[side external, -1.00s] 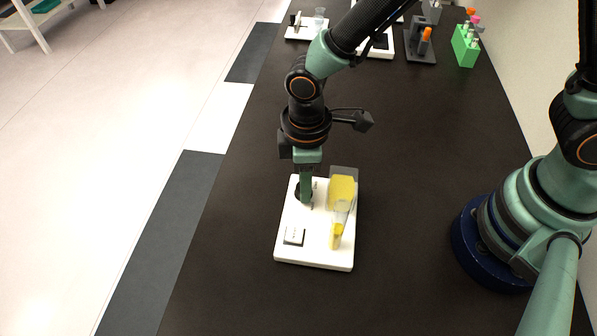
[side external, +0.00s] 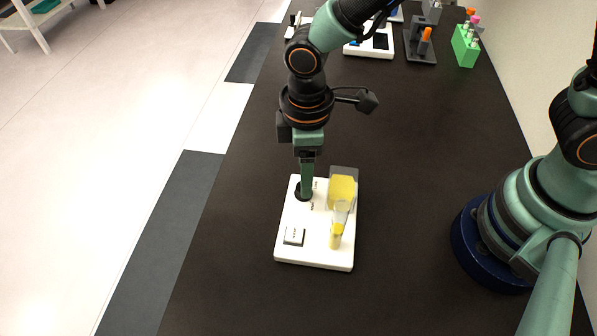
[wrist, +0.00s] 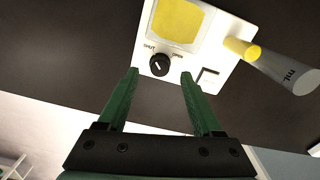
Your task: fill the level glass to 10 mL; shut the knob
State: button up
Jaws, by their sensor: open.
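The black knob (wrist: 159,65) sits on the white board (side external: 315,252) between the printed words SHUT and OPEN. A pale line marks its face; I cannot read its exact setting. The clear level glass (wrist: 282,70) stands on the board, with yellow liquid (wrist: 238,47) in its lower part. It also shows in the side view (side external: 341,212), but the mL level is unreadable. A tank of yellow liquid (side external: 343,188) stands beside it. My gripper (wrist: 160,76) is open, its fingers apart on either side of the knob and clear of it. In the side view my gripper (side external: 305,190) hides part of the knob.
A small label plate (side external: 294,236) lies on the board's front left. Farther back are a grey holder with an orange-topped item (side external: 424,45), a green tube rack (side external: 465,48) and another white board (side external: 370,50). The dark table around the near board is clear.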

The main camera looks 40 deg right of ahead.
notch_tip(320, 180, up, 9)
jog(key=shift+f, duration=0.15)
dwell(0.4)
jog(key=d+r+m+t, duration=0.2)
jog(key=d+r+m, duration=0.2)
jog(key=d, duration=0.7)
jog(key=d+r+m+t, duration=0.3)
jog(key=d+r+m, duration=0.2)
jog(key=d, duration=0.7)
jog(key=shift+m+t, duration=0.3)
jog(key=shift+m, duration=0.9)
jog(key=shift+a, duration=0.1)
